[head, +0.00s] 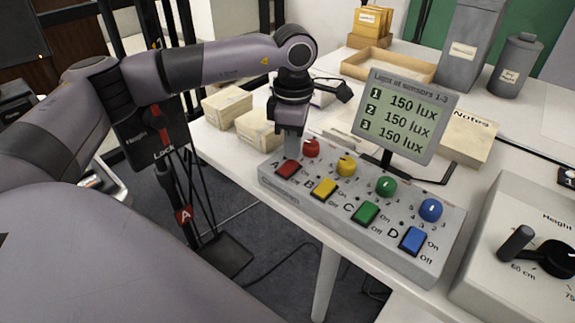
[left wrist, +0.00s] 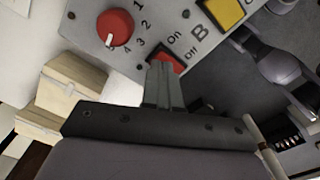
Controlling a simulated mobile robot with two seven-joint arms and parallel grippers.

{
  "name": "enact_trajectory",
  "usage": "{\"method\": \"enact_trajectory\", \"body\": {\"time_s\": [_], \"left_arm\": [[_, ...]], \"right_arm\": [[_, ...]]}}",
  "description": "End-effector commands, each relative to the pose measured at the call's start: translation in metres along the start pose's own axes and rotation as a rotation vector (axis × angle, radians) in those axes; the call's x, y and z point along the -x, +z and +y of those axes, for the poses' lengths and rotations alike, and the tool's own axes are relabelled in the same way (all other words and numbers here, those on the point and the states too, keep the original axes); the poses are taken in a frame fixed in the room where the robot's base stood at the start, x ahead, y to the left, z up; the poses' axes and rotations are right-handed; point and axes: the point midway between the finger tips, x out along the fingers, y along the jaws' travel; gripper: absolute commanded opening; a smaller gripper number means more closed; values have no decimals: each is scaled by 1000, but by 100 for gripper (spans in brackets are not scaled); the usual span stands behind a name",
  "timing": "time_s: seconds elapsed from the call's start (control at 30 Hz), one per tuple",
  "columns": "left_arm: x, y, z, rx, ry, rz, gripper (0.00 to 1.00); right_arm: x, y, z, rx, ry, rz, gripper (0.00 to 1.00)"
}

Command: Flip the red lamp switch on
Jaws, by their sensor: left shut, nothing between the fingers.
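The red lamp switch (head: 287,169) is a red rocker marked A at the left end of a grey control box (head: 335,221). In the left wrist view the red switch (left wrist: 166,62) shows only in part, between the On and Off labels. My left gripper (head: 291,150) is shut and empty, pointing down at the red switch. In the left wrist view its fingertips (left wrist: 160,68) overlap the switch's edge. I cannot tell whether they touch it, or which way the switch is tipped. A red knob (head: 311,147) is just behind. My right gripper is not in view.
Yellow (head: 324,188), green (head: 366,212) and blue (head: 413,241) switches continue along the box, with knobs behind them. A display (head: 404,115) reads 150 lux on three lines. Pale boxes (head: 258,129) stand left of the gripper. A height control box (head: 520,250) is at right.

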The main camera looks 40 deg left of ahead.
Motion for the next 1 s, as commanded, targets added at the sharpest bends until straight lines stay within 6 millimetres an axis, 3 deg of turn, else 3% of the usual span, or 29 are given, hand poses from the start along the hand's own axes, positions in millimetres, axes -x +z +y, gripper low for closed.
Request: {"method": "enact_trajectory", "body": {"time_s": [1.0], "left_arm": [[-12,0,0,0,0,0,0]], "right_arm": [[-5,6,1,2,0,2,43]]}}
